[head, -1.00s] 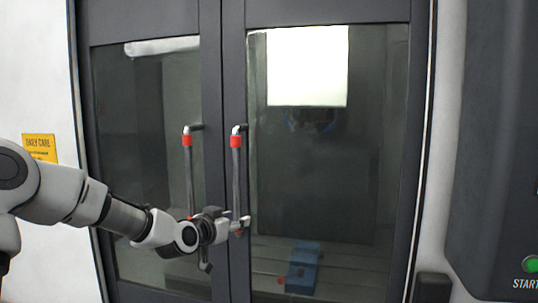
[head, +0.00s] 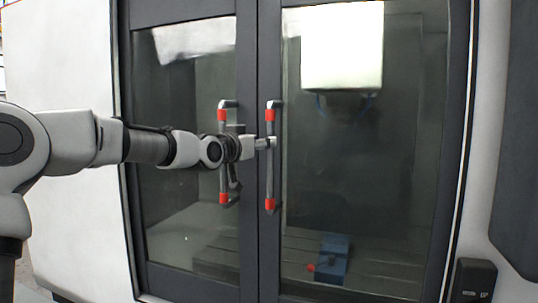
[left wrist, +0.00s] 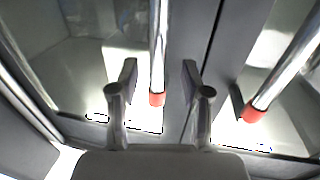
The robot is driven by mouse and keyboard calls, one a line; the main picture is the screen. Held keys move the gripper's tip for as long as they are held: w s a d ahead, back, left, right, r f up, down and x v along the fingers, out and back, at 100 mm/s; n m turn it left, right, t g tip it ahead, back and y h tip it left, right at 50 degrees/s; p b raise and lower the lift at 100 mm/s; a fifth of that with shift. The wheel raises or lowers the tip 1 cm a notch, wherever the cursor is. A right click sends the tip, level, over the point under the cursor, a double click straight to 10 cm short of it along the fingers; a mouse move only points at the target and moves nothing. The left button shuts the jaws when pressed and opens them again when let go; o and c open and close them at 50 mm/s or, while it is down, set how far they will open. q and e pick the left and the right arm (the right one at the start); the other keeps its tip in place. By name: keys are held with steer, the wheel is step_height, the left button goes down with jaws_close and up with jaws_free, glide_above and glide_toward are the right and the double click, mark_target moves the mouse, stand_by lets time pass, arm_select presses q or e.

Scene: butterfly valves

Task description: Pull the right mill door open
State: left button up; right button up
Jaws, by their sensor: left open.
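The right mill door (head: 365,190) is a dark-framed glass door, and it looks closed against the left door (head: 190,230). Its upright bar handle (head: 270,175) has red ends and stands near the centre seam. My left gripper (head: 268,143) reaches across the left door's handle (head: 223,178) to the upper part of the right handle. In the left wrist view my open left fingers (left wrist: 159,78) lie on either side of the right handle's bar (left wrist: 157,45). Whether they touch it cannot be told. My right gripper is out of view.
The left door's handle also shows at the right of the left wrist view (left wrist: 285,75), beside the fingers. A blue vise (head: 333,258) sits inside behind the glass. A dark control panel (head: 515,150) stands to the right.

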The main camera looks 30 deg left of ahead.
arm_select(q)
steer(key=w+p, duration=0.2)
steer(key=w, duration=0.2)
steer(key=shift+w+r, duration=0.1)
steer(key=shift+w, duration=0.3)
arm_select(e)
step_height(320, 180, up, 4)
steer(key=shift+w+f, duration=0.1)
arm_select(q)
jaws_close()
steer(key=shift+d, duration=0.1)
